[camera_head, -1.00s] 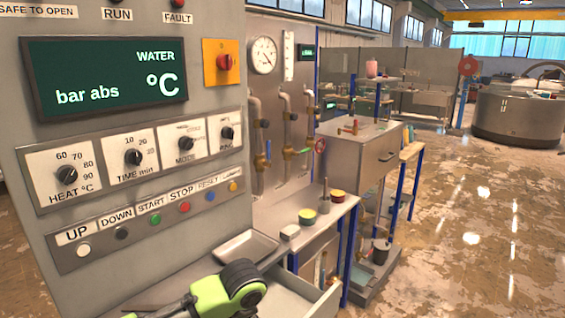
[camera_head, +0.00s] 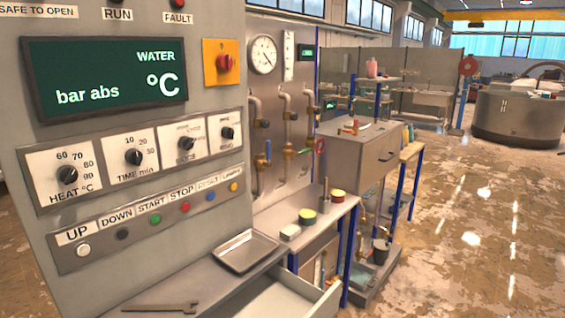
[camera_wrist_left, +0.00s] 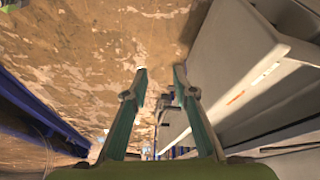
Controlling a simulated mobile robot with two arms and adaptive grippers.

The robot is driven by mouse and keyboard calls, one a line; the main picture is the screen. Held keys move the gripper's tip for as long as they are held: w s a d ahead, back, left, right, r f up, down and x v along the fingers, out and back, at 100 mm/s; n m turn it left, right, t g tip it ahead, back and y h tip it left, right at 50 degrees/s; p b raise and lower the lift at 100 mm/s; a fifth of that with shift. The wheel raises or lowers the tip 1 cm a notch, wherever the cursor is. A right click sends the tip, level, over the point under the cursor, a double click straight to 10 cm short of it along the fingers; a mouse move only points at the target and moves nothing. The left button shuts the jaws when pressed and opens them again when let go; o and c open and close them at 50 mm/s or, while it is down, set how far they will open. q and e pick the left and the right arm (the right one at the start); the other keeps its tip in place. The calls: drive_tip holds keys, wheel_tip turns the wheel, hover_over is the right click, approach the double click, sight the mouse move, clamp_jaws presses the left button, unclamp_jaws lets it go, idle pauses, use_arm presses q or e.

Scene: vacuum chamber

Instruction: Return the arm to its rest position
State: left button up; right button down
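My left gripper (camera_wrist_left: 160,72) shows in the left wrist view with its two fingers apart and nothing between them. Behind the fingers are the stained brown floor and, on the right, a pale grey panel or drawer edge (camera_wrist_left: 268,72). Neither gripper nor arm shows in the head view. My right gripper is out of sight.
A control cabinet (camera_head: 215,170) fills the left of the head view. Below it are a metal tray (camera_head: 247,252), a wrench-like tool (camera_head: 160,308) and an open drawer (camera_head: 290,303). A side bench holds a yellow-topped pot (camera_head: 307,217). The floor (camera_head: 480,230) at right is clear.

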use_arm(q)
drive_tip(key=s+a+f+n+y, duration=0.1)
drive_tip(key=s+a+n+y, duration=0.15)
drive_tip(key=s+a, duration=0.4)
wheel_tip(320, 180, down, 27)
drive_tip(key=s+a+g+b, duration=0.1)
drive_tip(key=a, duration=0.1)
drive_tip(key=s+a+f+g, duration=0.1)
drive_tip(key=s+a+f, duration=0.1)
drive_tip(key=s+f, duration=1.4)
drive_tip(key=shift+s+a+f+b, duration=0.25)
drive_tip(key=shift+s+a+b, duration=0.1)
drive_tip(key=shift+s, duration=0.1)
